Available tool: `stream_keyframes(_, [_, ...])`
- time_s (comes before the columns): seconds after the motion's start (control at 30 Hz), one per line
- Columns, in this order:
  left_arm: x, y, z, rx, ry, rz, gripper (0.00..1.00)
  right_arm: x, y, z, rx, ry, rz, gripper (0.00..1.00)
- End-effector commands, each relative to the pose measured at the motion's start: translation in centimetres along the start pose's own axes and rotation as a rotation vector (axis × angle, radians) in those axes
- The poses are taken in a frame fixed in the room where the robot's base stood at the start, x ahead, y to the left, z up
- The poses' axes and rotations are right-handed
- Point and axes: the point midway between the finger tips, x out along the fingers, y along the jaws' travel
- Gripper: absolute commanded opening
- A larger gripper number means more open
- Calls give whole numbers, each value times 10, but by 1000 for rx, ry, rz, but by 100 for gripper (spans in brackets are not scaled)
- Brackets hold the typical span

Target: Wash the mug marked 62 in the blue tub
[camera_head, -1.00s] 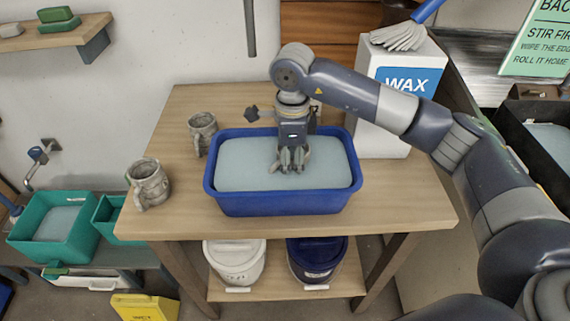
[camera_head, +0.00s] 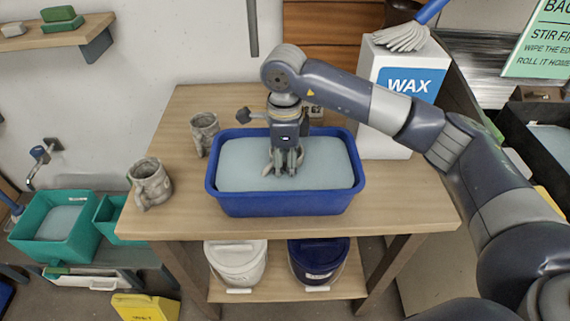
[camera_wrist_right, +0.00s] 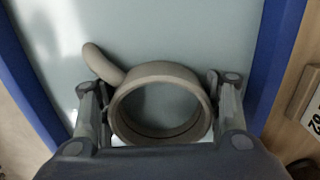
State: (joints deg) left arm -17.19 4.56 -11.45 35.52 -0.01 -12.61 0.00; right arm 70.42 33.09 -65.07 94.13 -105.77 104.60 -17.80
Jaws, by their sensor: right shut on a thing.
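The blue tub (camera_head: 285,204) stands on the wooden table, filled with pale water (camera_head: 330,165). My left gripper is out of view.
Two grey mugs, one nearer (camera_head: 150,183) and one farther (camera_head: 204,134), stand left of the tub. A white WAX container (camera_head: 398,120) stands behind right. The table's front right is clear.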

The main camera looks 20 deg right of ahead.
Motion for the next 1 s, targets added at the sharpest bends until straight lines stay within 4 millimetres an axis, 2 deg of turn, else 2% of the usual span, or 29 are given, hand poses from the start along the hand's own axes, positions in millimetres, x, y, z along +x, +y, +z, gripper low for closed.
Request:
stream_keyframes(0.47, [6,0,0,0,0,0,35,-1,-7,-21,0,-1,-2,25])
stream_keyframes(0.67, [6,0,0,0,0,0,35,-1,-6,-18,-1,-2,-1,25])
stream_keyframes(1.0, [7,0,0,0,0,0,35,-1,0,0,-1,-2,-1,25])
